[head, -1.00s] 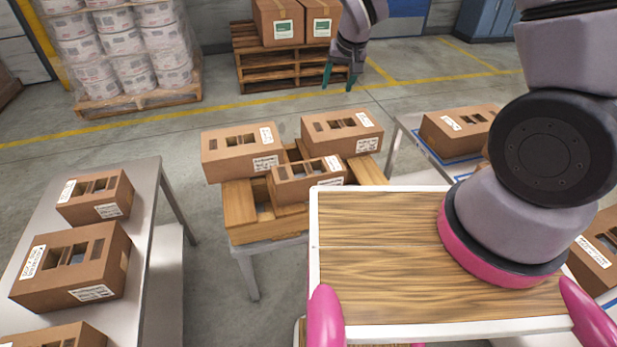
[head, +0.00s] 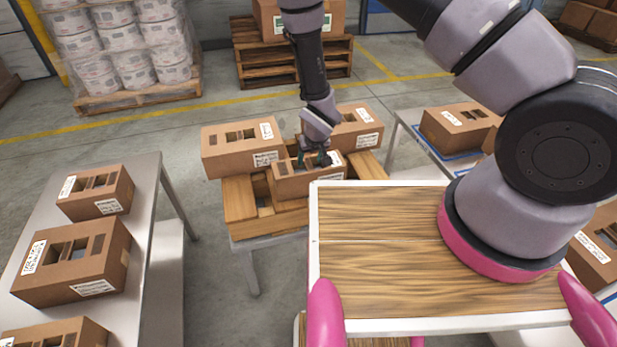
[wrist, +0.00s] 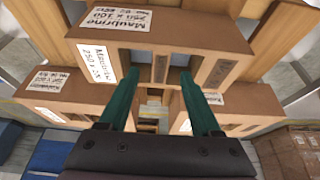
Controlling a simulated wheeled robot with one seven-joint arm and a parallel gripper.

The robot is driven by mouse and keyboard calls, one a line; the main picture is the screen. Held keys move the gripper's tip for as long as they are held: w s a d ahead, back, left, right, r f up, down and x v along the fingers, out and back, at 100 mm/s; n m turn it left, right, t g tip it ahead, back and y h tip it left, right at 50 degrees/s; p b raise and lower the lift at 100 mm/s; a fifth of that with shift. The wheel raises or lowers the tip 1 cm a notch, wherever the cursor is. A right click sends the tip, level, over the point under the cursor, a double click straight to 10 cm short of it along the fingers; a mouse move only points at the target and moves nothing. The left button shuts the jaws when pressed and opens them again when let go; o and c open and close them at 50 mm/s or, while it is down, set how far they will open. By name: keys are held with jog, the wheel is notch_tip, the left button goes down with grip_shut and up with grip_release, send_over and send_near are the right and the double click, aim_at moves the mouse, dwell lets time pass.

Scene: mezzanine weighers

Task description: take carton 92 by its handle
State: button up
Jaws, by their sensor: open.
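Several brown cartons with slotted tops are in view; no number 92 is legible, so I cannot tell which carton bears it. My open gripper (head: 315,158) is at the small front carton (head: 295,184) on the wooden pallet. In the wrist view that carton (wrist: 205,34) fills the upper middle, with white labels and slots in its top. My gripper's teal fingers (wrist: 157,76) are apart, at either side of the slotted middle with its narrow handle strip. Nothing is visibly held. Whether the fingertips are inside the slots or above them is unclear.
Two larger cartons, left (head: 240,148) and right (head: 358,128), stand close behind on the pallet (head: 240,205). A steel table (head: 150,200) with cartons is at the left. Another carton (head: 455,128) stands at the right. My wood-topped deck fills the front.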

aim_at(309, 164)
jog(key=x, duration=0.5)
jog(key=shift+w+f, duration=0.1)
jog(key=shift+c, duration=0.3)
grip_shut()
dwell(1.0)
